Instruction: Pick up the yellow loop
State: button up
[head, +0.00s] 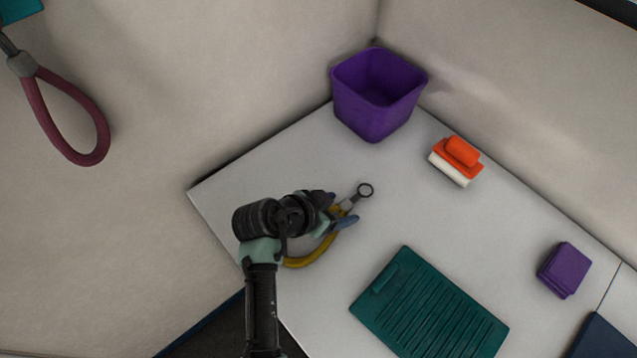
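The yellow loop (311,258) lies on the pale counter, its curved strap partly hidden under my gripper and wrist. Its grey neck and dark metal ring (365,190) point to the upper right, past the fingers. My gripper (339,211) is over the neck end of the loop. Its blue fingertips stand apart, one on each side of the loop, and it looks open. I cannot tell whether either finger touches the loop, or the exact height of the fingers above the counter.
A purple bin (375,112) stands in the back corner. An orange and white brush (457,161) is to its right. A green ridged mat (397,285) lies at the front, with a purple block (564,270) farther right. A maroon loop (91,115) hangs at the left wall.

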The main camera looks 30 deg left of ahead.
grip_shut()
jog(key=shift+r, duration=0.1)
